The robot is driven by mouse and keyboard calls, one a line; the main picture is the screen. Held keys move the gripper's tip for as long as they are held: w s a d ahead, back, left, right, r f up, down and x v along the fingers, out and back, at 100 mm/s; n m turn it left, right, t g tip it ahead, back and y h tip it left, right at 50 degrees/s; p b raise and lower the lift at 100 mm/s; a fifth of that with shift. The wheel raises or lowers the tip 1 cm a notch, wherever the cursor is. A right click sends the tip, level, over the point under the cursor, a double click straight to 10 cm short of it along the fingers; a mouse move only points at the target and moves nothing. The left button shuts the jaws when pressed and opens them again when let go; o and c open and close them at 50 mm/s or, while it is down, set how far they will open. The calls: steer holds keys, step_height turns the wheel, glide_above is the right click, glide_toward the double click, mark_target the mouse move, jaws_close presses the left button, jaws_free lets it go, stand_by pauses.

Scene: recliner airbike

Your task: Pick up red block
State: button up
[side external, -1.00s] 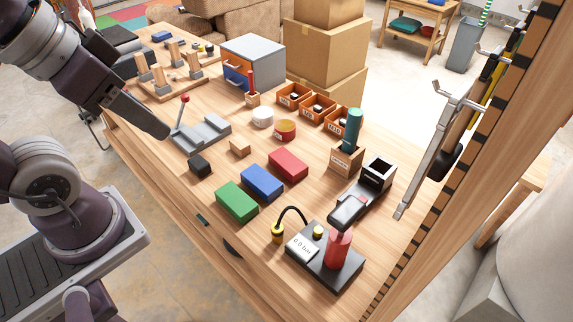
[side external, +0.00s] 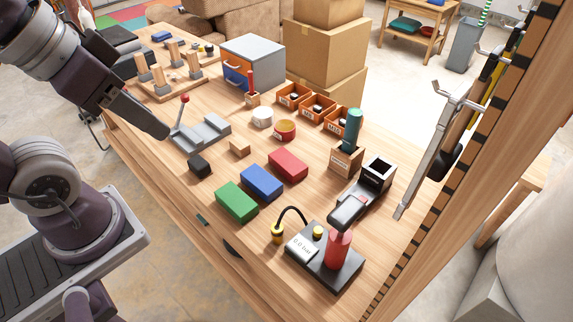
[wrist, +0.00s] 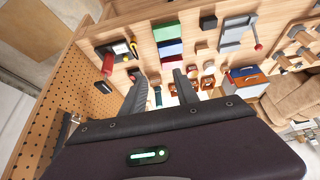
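The red block (side external: 288,165) lies flat on the wooden workbench, beside the blue block (side external: 262,182), with the green block (side external: 237,201) beyond the blue one. In the wrist view the red block (wrist: 173,61) lies ahead of my gripper (wrist: 159,77), at the end of the row of three blocks. The two dark fingers are apart with nothing held between them. In the side view my gripper (side external: 158,130) is above the bench's left edge, up and left of the blocks and well apart from the red block.
A small wooden block (side external: 240,148), a black block (side external: 199,166) and round containers (side external: 285,129) stand near the red block. A grey fixture with a red-knobbed lever (side external: 202,132) is near my gripper. A pump with a red cylinder (side external: 338,250) stands at the front.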

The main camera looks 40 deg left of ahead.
steer(key=o, duration=0.9)
steer(key=n+g, duration=0.6)
steer(key=n, duration=1.1)
glide_above(288, 160)
steer(key=f, duration=2.7)
steer(key=shift+s+d+f, duration=0.1)
steer(key=shift+s+d, duration=0.15)
steer(key=f, duration=0.7)
steer(key=shift+w+a+f, duration=0.2)
